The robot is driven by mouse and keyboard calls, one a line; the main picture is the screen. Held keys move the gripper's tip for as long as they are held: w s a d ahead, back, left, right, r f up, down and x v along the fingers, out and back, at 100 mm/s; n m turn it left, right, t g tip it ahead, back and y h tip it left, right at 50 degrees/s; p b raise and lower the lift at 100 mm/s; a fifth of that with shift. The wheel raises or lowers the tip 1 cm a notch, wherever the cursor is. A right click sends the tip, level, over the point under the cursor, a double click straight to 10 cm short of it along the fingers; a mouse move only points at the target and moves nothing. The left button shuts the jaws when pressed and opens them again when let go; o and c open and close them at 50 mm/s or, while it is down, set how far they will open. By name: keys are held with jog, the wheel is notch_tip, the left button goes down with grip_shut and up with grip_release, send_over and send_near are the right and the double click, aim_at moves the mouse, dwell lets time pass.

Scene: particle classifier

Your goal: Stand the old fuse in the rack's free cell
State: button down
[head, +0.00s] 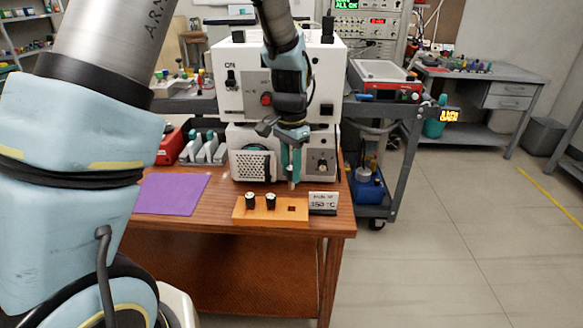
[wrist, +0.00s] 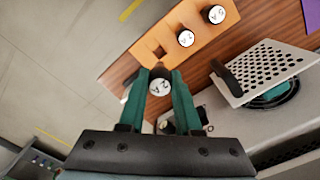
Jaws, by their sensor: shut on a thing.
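The rack (head: 240,213) is an orange wooden block at the table's front edge; it also shows in the wrist view (wrist: 200,47). Two dark fuses with white tops stand in its left and middle cells (head: 250,200) (head: 270,201). The right cell is an empty square hole (head: 291,208), also visible in the wrist view (wrist: 157,52). My gripper (head: 291,172) is shut on the old fuse (wrist: 160,87), whose white top marked "2A" shows between the teal fingers. In the head view the held fuse is mostly hidden and appears above and behind the free cell.
A white machine (head: 250,165) with a perforated plate stands behind my gripper. A purple mat (head: 172,194) lies at left on the table (head: 220,243). Bare wood lies between mat and rack.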

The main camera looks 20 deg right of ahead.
aim_at(291, 189)
jog(key=shift+f+b, duration=1.6)
jog(key=shift+f, duration=1.2)
jog(key=shift+f+b, duration=0.45)
jog(key=shift+f, duration=1.2)
jog(key=c, duration=0.5)
grip_release()
notch_tip(291, 189, up, 11)
jog(key=shift+f+b, duration=0.1)
jog(key=shift+b, duration=0.35)
